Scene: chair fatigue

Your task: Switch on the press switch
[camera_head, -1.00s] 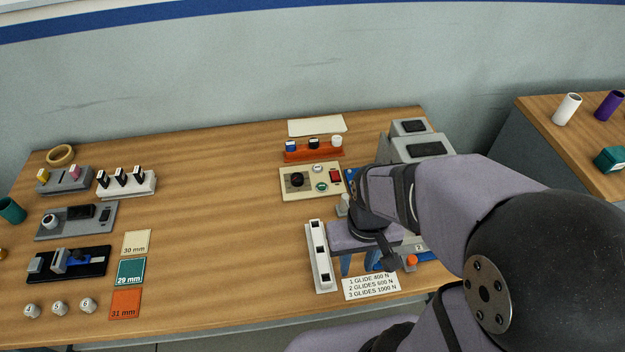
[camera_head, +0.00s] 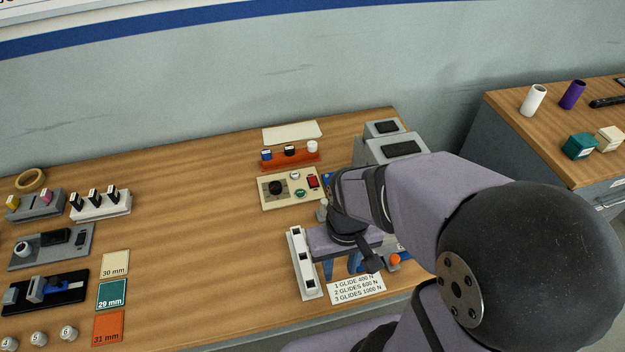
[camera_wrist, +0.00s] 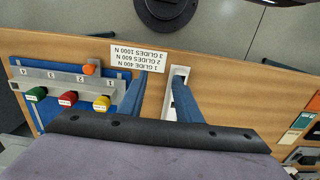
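A beige control panel (camera_head: 267,202) lies on the table, left of and behind my gripper. It carries a black knob (camera_head: 277,187), a white button (camera_head: 295,176), a green button (camera_head: 300,194) and a red switch (camera_head: 312,182). No on or off state is readable at this size. A grey machine (camera_head: 398,149), possibly the press, stands behind my arm, which hides part of it. My gripper (camera_head: 341,270) points down near the table's front, with blue fingers apart. In the wrist view, bare wood shows between my gripper's fingers (camera_wrist: 160,76); it is empty.
A white slotted rail (camera_head: 303,262) lies just left of my gripper, a text card (camera_head: 357,290) in front. A grey numbered holder (camera_wrist: 60,78) with coloured pieces and an orange knob (camera_head: 394,259) is close by. An orange rack (camera_head: 290,159) stands behind the panel. Mid-table is clear.

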